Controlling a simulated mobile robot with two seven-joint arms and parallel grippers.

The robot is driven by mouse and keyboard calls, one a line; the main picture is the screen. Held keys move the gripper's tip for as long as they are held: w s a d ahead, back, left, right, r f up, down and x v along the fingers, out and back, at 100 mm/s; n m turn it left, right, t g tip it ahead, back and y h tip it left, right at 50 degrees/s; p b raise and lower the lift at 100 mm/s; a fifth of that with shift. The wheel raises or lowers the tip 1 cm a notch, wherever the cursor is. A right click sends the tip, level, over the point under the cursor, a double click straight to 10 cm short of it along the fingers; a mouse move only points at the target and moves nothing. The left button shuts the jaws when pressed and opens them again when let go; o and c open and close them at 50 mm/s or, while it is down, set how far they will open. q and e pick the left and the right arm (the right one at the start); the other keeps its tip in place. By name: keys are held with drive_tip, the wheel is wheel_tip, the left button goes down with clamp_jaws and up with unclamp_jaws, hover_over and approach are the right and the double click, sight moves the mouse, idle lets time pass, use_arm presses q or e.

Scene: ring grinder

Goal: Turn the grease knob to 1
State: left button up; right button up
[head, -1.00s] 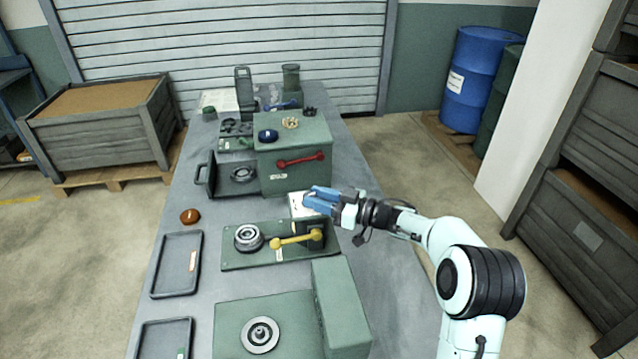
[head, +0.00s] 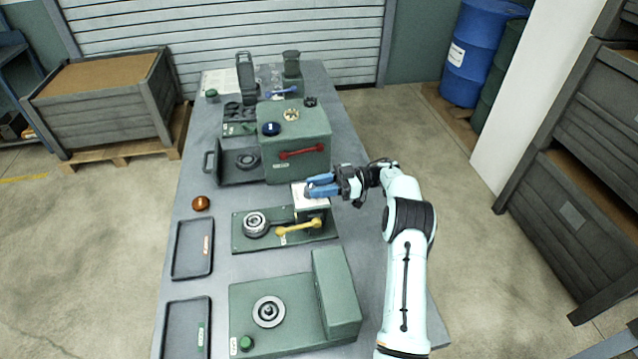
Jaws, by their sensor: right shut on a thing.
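My right gripper (head: 312,187) reaches in from the right over a small white-topped block (head: 309,203) on the bench (head: 345,125). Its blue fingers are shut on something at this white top. What they hold is hidden by the fingers; it appears to be the grease knob, but I cannot read its mark or setting. Just in front is a green plate (head: 245,240) with a yellow lever (head: 298,227) and a round grey ring fixture (head: 256,223). My left gripper is not in view.
Two dark trays (head: 178,270) lie at left. A green grinder base (head: 300,290) is nearest.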

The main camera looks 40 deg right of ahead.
drive_tip(key=shift+r, duration=0.15)
idle(0.3)
drive_tip(key=o, duration=1)
drive_tip(key=shift+o, duration=0.2)
drive_tip(key=shift+d, duration=0.1)
drive_tip(key=shift+s+d, duration=0.15)
drive_tip(key=shift+d, duration=0.2)
drive_tip(key=v, duration=0.6)
drive_tip(key=shift+d, duration=0.35)
drive_tip(key=shift+s, duration=0.15)
